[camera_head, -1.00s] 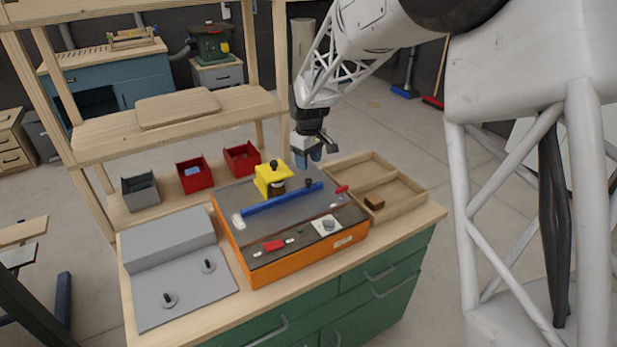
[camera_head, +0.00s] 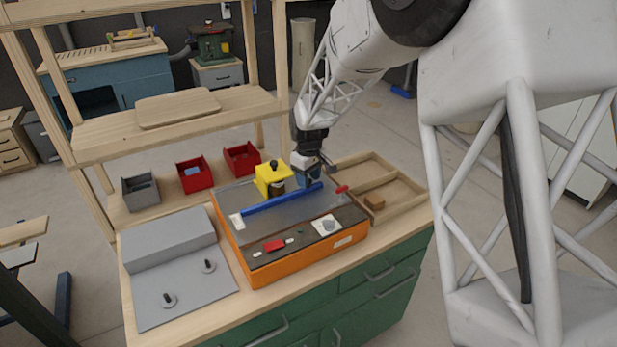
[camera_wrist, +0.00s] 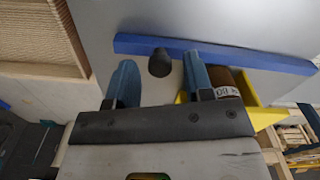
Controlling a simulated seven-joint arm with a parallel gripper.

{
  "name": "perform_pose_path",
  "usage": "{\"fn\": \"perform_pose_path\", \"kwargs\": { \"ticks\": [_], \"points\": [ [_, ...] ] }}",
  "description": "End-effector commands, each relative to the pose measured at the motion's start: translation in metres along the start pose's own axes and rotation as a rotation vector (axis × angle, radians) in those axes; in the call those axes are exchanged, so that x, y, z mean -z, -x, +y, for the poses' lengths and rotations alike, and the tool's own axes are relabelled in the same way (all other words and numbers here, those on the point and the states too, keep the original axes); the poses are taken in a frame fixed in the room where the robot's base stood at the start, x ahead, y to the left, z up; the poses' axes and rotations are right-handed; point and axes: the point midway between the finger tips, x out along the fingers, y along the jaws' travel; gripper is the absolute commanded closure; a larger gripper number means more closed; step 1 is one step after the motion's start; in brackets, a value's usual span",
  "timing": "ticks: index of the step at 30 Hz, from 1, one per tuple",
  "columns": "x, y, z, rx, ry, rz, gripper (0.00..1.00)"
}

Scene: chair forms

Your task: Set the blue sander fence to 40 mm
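The blue fence (camera_head: 275,201) lies diagonally across the grey top of the orange-sided sander (camera_head: 300,262). In the wrist view the fence (camera_wrist: 265,61) runs across the top, with a dark round knob (camera_wrist: 160,62) beside it. My gripper (camera_head: 309,182) is low over the fence's right part. In the wrist view its two blue fingers (camera_wrist: 160,75) are open, one on each side of the knob, with gaps visible; contact cannot be told. In the head view my gripper hides the knob. No fence reading in millimetres is legible.
A yellow block (camera_head: 264,181) with a brown cylinder stands behind the fence, close to my right finger in the wrist view. A red-tipped lever (camera_head: 342,189) and wooden tray (camera_head: 349,161) are to the right. Red bins (camera_head: 194,177) stand behind; a grey fixture (camera_head: 170,245) is left.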

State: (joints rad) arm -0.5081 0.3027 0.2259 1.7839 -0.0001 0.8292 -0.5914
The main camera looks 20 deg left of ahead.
Motion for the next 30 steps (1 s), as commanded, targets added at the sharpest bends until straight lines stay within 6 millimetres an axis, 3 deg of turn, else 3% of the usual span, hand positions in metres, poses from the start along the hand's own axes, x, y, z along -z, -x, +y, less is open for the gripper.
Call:
{"fn": "perform_pose_path", "kwargs": {
  "ticks": [1,9,17,30],
  "points": [
    [0.000,0.000,0.000,0.000,0.000,0.000,0.61],
    [0.000,0.000,0.000,0.000,0.000,0.000,1.00],
    [-0.002,0.001,-0.001,0.000,0.000,0.000,1.00],
    [-0.029,0.000,-0.009,0.000,0.000,0.000,1.00]
  ]
}}
